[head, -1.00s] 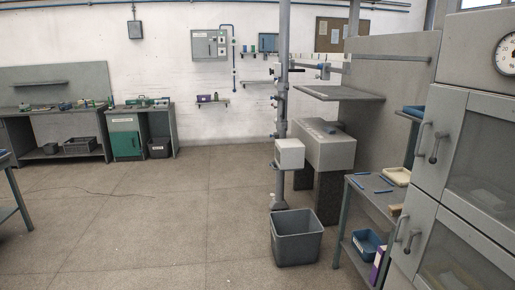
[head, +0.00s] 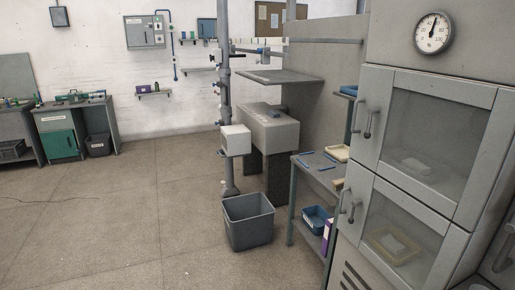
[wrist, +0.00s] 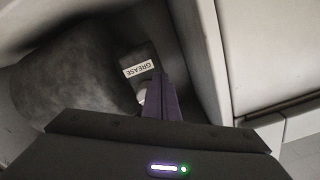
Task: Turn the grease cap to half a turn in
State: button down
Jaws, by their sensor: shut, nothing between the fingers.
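In the wrist view a white label reading GREASE (wrist: 138,69) sits on a dark grey block, seen tilted. My gripper (wrist: 163,98) is shut and empty, its dark fingers together just to the right of and below the label. A small pale piece (wrist: 141,93) shows beside the fingers' left side. I cannot tell whether it is the grease cap or whether the fingers touch it. The cap's turn cannot be read. My gripper and the label are not visible in the head view.
A large rounded grey body (wrist: 75,80) lies left of the fingers and a pale panel (wrist: 255,50) lies to their right. In the head view a cabinet (head: 425,150) stands close at right, beside a side table (head: 318,173). A grey bin (head: 248,222) stands on open floor.

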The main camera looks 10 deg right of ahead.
jog(key=s+a, duration=0.1)
jog(key=a, duration=0.5)
dwell(0.6)
jog(key=s, duration=0.2)
jog(key=s+f, duration=0.1)
jog(key=shift+a+f, duration=0.1)
jog(key=shift+a, duration=0.2)
jog(key=shift+d, duration=0.15)
jog(key=w+d, duration=0.1)
jog(key=d, duration=0.5)
jog(key=shift+d, duration=0.35)
dwell(0.8)
